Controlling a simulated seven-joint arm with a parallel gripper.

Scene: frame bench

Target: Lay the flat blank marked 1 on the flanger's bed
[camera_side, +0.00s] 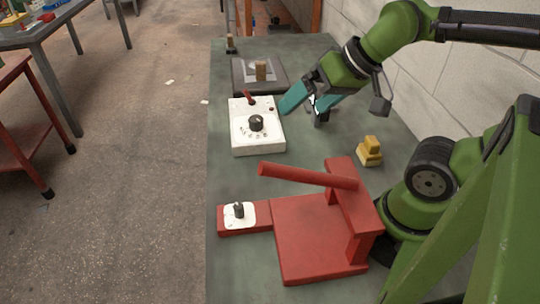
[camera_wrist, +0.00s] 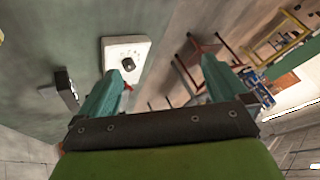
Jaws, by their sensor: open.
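My gripper (camera_side: 309,108) is open and empty, tilted above the bench beside the white control box. Its two teal fingers stand wide apart in the wrist view (camera_wrist: 162,68). A flat pale plate (camera_side: 251,76) with an upright wooden block on it lies on a dark grey pad at the back of the bench; it may be the blank, but no number is readable. The red press-like machine (camera_side: 308,235), apparently the flanger, stands at the front with a flat bed and a raised red bar. My gripper is apart from both.
The white box (camera_side: 244,142) has a dark knob and red lever; it also shows in the wrist view (camera_wrist: 114,46). A yellow block (camera_side: 370,148) sits right of it. A small white plate with a dark knob (camera_side: 239,211) lies on the machine's left arm. A dark block (camera_wrist: 66,90) shows left.

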